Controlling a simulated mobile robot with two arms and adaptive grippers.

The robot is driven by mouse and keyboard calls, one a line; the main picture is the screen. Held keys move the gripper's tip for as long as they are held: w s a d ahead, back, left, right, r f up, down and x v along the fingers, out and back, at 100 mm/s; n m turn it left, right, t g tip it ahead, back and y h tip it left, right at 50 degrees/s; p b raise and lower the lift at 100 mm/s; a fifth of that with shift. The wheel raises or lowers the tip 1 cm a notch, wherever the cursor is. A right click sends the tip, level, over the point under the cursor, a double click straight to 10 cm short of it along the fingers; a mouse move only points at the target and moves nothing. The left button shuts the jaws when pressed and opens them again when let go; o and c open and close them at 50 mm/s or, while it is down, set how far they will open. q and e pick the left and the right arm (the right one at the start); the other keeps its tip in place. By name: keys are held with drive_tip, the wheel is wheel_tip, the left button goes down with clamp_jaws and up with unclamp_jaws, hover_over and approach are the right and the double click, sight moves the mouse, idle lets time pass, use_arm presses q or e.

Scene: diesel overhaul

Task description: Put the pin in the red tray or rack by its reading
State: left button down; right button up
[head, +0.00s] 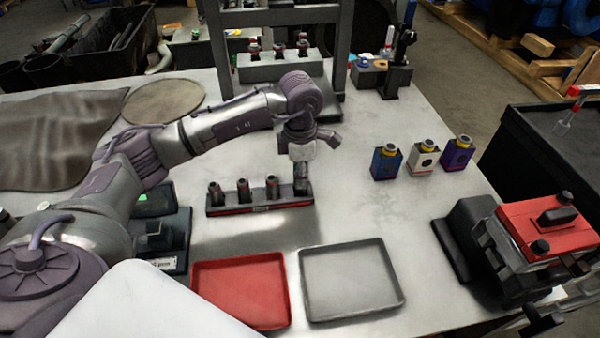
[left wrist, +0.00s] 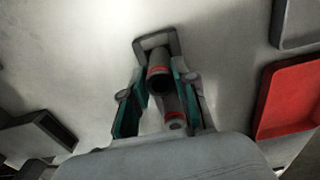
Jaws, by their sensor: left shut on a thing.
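A dark rack with a red front strip (head: 230,210) stands mid-table with three grey pins (head: 242,188) upright in a row. My left gripper (head: 302,178) points down at the rack's right end and is shut on a pin. Whether the held pin touches the rack is unclear. The red tray (head: 240,290) is empty.
An empty grey tray (head: 350,280) lies right of the red one. A dark device with a green display (head: 145,198) is left of the rack. Three small boxes (head: 423,158) and a red-topped machine (head: 540,230) stand right. A stand (head: 280,66) is at the back.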

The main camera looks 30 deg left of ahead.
idle(0.3)
use_arm(q)
drive_tip(key=c, duration=0.8)
unclamp_jaws()
drive_tip(key=shift+o, duration=0.3)
drive_tip(key=shift+f, duration=0.1)
drive_tip(key=o, duration=0.3)
drive_tip(key=shift+r+p, duration=2.25)
drive_tip(key=shift+r, duration=1.8)
drive_tip(key=shift+f, duration=0.1)
